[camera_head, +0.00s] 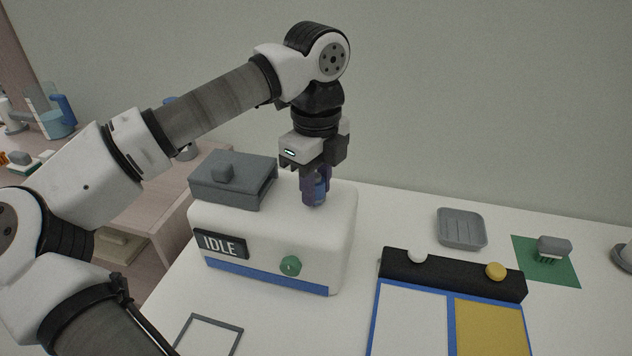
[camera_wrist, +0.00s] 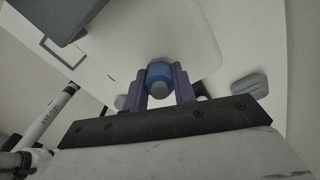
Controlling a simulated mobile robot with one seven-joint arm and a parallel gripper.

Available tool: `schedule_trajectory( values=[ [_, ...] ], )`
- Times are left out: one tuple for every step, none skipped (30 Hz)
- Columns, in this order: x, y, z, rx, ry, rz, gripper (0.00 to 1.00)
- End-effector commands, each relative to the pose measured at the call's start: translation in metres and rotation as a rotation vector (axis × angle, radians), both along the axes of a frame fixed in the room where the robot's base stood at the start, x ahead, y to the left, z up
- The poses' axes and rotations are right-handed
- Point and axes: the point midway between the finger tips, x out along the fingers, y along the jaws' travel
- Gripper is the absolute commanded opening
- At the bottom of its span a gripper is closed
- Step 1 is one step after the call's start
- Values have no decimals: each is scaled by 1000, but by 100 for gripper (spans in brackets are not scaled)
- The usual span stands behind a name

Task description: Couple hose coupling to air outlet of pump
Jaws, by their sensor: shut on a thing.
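The pump (camera_head: 330,235) is a white rounded box with an IDLE display, a green knob and a blue stripe; it stands on the white table. My gripper (camera_head: 315,195) is above the right part of the pump's top, pointing down. Its purple fingers are shut on the blue hose coupling (camera_wrist: 159,76), which has a grey end. In the head view the coupling (camera_head: 317,190) is between the fingers, low over the pump's top. The air outlet is hidden beneath the coupling and fingers; I cannot tell whether the two are joined.
A dark grey box (camera_head: 232,180) sits on the pump's top left. A black bar (camera_head: 450,274) with white and yellow knobs borders a blue-edged board to the right. A grey dish (camera_head: 461,229) and a brush on a green mat (camera_head: 530,265) lie behind. Bare table lies between pump and board.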

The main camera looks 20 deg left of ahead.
Motion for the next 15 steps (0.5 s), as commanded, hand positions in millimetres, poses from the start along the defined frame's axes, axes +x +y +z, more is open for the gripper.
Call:
schedule_trajectory(
  values=[
    [-1, 0, -4, 0, 3, -1, 0],
    [-1, 0, -5, 0, 3, -1, 0],
    [-1, 0, -6, 0, 3, -1, 0],
    [-1, 0, -7, 0, 3, -1, 0],
    [-1, 0, -8, 0, 3, -1, 0],
    [-1, 0, -9, 0, 3, -1, 0],
    [-1, 0, -10, 0, 3, -1, 0],
    [-1, 0, -11, 0, 3, -1, 0],
    [-1, 0, -12, 0, 3, -1, 0],
    [-1, 0, -13, 0, 3, -1, 0],
    [-1, 0, -12, 1, 4, -1, 29],
    [-1, 0, -12, 1, 4, -1, 34],
    [-1, 0, -12, 1, 4, -1, 38],
    [-1, 0, -12, 0, 3, -1, 42],
    [-1, 0, -12, 0, 3, -1, 47]
  ],
)
